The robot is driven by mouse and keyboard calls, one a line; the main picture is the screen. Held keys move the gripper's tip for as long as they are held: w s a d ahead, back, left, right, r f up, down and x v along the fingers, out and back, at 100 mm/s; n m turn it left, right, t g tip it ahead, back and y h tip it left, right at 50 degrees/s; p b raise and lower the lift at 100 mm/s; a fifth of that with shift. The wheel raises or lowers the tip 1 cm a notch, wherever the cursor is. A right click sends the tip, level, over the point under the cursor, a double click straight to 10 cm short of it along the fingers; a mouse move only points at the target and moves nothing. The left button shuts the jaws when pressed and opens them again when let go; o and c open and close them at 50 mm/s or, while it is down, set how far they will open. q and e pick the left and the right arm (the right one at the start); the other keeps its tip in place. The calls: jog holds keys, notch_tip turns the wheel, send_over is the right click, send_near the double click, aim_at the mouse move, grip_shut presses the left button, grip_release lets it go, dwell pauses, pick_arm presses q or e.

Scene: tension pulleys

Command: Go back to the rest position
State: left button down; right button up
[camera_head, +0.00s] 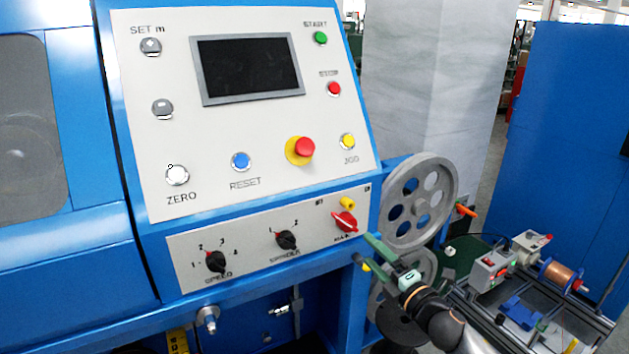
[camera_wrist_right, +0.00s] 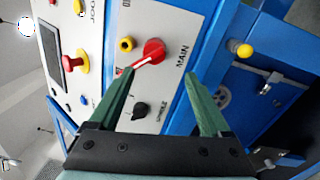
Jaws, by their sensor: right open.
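My right gripper (camera_head: 372,256) is open in the head view, just below and to the right of the red main switch (camera_head: 345,221) on the blue machine's lower panel. In the right wrist view its two green fingers (camera_wrist_right: 169,84) stand apart with nothing between their tips. The red main switch (camera_wrist_right: 153,51) shows there beyond the fingertips, its white-lined handle pointing toward the left finger. Whether a finger touches it is hard to tell. My left gripper is not in view.
The grey pulleys (camera_head: 418,200) stand right beside my right gripper. A workbench (camera_head: 588,318) with a copper spool (camera_head: 560,275) and a small control box (camera_head: 491,268) lies at the lower right. The control panel has a red emergency button (camera_head: 305,147) and several other buttons.

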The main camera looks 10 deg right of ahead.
jog(key=s+a+f+m+g+h+p, duration=0.1)
jog(key=s+f+m+g+p, duration=0.1)
jog(key=s+f+m, duration=0.4)
jog(key=s+a+f+m+g+h+p, duration=0.1)
jog(key=s+f+m+g+p, duration=0.2)
jog(key=s+f+m, duration=0.4)
jog(key=s+a+f+m+g+h+p, duration=0.1)
jog(key=s+f+m, duration=0.5)
jog(key=s, duration=1.4)
jog(key=m+g+p, duration=0.1)
jog(key=m, duration=0.2)
jog(key=shift+s+a+f+g+h+p, duration=0.3)
jog(key=shift+s+f+g+h, duration=0.05)
jog(key=shift+f+g+h, duration=0.05)
